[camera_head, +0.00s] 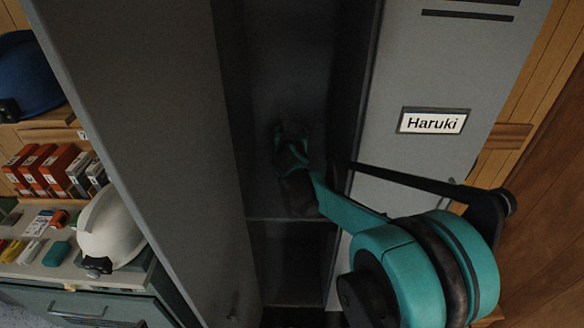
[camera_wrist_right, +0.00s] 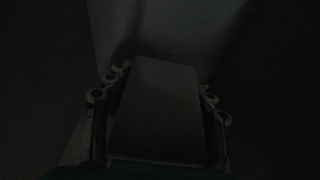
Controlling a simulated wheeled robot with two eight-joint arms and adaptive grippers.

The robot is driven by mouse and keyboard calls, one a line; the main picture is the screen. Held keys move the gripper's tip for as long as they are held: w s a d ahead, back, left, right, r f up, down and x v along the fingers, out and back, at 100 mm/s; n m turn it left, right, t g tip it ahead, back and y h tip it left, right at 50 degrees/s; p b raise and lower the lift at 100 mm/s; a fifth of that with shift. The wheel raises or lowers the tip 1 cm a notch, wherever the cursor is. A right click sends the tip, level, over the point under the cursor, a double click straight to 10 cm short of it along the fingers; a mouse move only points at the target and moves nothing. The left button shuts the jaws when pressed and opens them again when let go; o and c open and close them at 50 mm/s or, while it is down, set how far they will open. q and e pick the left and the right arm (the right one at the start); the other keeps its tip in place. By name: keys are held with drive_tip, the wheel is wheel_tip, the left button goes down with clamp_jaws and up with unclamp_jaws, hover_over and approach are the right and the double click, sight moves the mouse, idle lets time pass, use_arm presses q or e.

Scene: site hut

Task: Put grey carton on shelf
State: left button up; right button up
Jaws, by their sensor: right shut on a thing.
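My right gripper (camera_head: 292,132) is inside the dark open locker, above the locker's shelf (camera_head: 285,221). In the right wrist view, its fingers are on both sides of a grey carton (camera_wrist_right: 158,112) and shut on it. The carton is dim there, and a pale surface lies behind it. In the head view the carton cannot be made out past the gripper. Whether it touches the shelf cannot be told. My left gripper is not in view.
The locker's open door (camera_head: 150,120) stands at the left, and a door labelled Haruki (camera_head: 432,122) at the right. Further left are a white helmet (camera_head: 112,228), a blue helmet (camera_head: 28,75) and several small orange and grey boxes (camera_head: 58,165). The locker opening is narrow.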

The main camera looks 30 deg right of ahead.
wheel_tip(320, 180, down, 8)
drive_tip(key=shift+f+b, duration=0.25)
drive_tip(key=shift+b, duration=0.9)
drive_tip(key=o, duration=1.3)
drive_tip(key=shift+f, duration=0.1)
drive_tip(key=shift+o, duration=0.2)
drive_tip(key=shift+s+a+r, duration=0.15)
drive_tip(key=shift+s+r, duration=0.05)
drive_tip(key=shift+r, duration=0.1)
drive_tip(key=p+v, duration=0.2)
drive_tip(key=v, duration=0.9)
drive_tip(key=shift+s+p, duration=0.25)
drive_tip(key=shift+p, duration=0.1)
